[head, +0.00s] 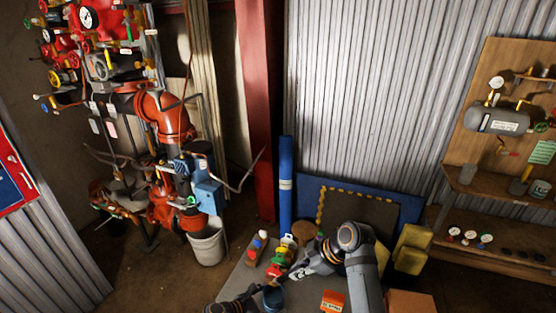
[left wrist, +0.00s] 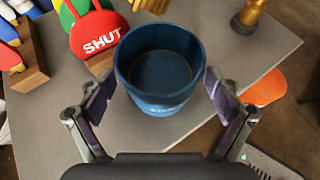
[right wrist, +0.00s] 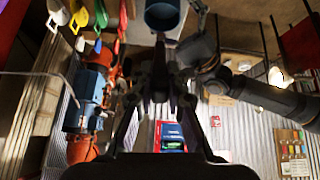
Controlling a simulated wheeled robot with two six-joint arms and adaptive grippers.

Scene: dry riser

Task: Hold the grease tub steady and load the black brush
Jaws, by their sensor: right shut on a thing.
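The blue grease tub (head: 272,299) stands upright on the grey table, near its front edge. In the left wrist view the tub (left wrist: 160,98) shows from above, its mouth open. My left gripper (left wrist: 160,95) is open, with one finger on each side of the tub; I cannot tell whether the pads touch it. My right gripper (head: 292,274) is behind and right of the tub in the head view, shut on a dark thin thing (right wrist: 160,75), seemingly the black brush. Its bristle end is hard to make out. The tub (right wrist: 163,14) also shows at the top of the right wrist view.
A red SHUT tag (left wrist: 99,36) and other coloured tags in a wooden block (left wrist: 25,70) stand left of the tub. A brass-coloured piece (left wrist: 246,14) is beyond it to the right. The grey table (head: 240,280) has bare room left of the tub.

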